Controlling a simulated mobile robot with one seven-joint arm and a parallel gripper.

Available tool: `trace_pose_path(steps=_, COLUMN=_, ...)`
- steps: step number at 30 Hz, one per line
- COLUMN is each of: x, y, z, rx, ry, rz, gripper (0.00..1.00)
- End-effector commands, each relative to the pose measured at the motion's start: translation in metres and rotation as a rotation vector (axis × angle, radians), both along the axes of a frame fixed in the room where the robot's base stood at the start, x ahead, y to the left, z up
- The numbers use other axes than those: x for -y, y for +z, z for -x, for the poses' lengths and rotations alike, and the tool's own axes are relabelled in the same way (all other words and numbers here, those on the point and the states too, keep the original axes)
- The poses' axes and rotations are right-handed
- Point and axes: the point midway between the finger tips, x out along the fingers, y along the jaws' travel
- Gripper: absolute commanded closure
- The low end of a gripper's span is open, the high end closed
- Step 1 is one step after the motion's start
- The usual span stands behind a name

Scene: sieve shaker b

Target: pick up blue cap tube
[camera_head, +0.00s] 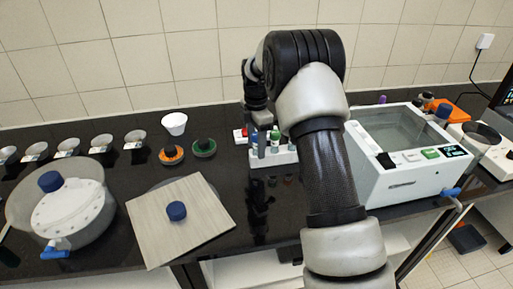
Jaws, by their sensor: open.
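A white tube rack (270,159) stands on the black bench at the middle, partly behind my arm. In its left part a dark bluish tube (261,146) stands upright; its cap is too small to make out clearly. A green-capped tube (275,138) stands just right of it. My gripper (262,122) hangs down above and behind the left part of the rack, small and dark, with its fingertips hard to make out. It is open, and I see nothing held in it. The right part of the rack is hidden by my arm.
A board with a blue knob (176,211) and a round lidded pot (73,212) are at left. Several small cups line the back left, near a white cup (174,124) and orange and green round items. A white shaker box (405,155) stands close right of my arm.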

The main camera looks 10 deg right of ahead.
Motion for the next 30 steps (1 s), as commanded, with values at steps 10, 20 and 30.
trace_pose_path(steps=10, x=0.000, y=0.001, z=0.000, rx=0.001, ry=-0.001, rz=0.000, gripper=0.96)
trace_pose_path(steps=20, x=0.001, y=0.019, z=-0.001, rx=0.004, ry=-0.001, rz=0.000, gripper=0.96)
trace_pose_path(steps=30, x=0.000, y=0.084, z=-0.001, rx=0.004, ry=-0.001, rz=0.000, gripper=0.96)
